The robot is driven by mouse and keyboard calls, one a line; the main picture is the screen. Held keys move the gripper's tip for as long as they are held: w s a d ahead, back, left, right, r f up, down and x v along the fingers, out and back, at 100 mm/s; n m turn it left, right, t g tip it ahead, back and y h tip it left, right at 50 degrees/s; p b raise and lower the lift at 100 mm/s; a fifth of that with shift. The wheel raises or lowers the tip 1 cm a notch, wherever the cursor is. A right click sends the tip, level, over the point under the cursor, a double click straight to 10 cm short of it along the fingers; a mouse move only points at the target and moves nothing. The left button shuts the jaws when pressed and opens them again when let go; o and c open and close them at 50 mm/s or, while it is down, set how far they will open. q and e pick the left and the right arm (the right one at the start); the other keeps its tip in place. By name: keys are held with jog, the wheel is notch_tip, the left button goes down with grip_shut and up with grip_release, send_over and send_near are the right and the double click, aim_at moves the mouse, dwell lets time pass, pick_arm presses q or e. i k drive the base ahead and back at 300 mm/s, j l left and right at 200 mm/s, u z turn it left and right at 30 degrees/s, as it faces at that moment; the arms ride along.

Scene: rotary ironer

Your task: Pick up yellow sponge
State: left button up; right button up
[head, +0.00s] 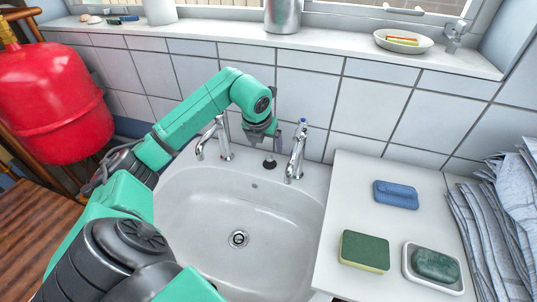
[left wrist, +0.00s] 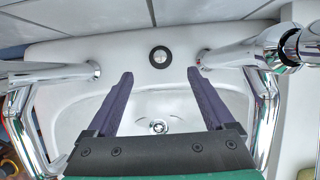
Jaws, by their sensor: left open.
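A sponge with a dark green top and a thin yellow lower edge (head: 365,251) lies flat on the white counter right of the sink in the head view. My left gripper (head: 263,138) points down over the back of the sink, between the two taps, well to the left of the sponge. In the left wrist view its two dark fingers (left wrist: 160,73) are apart with nothing between them. The sponge cannot be made out in the left wrist view. My right gripper is not in view.
A blue sponge-like block (head: 396,194) and green soap in a white dish (head: 408,272) lie near the sponge. Taps (head: 297,152) stand between gripper and counter (head: 340,205). Grey cloths (head: 490,225) border the right. A sill bowl (head: 403,48) holds orange-yellow items.

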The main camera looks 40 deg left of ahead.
aim_at(357, 250)
jog(key=k, duration=2)
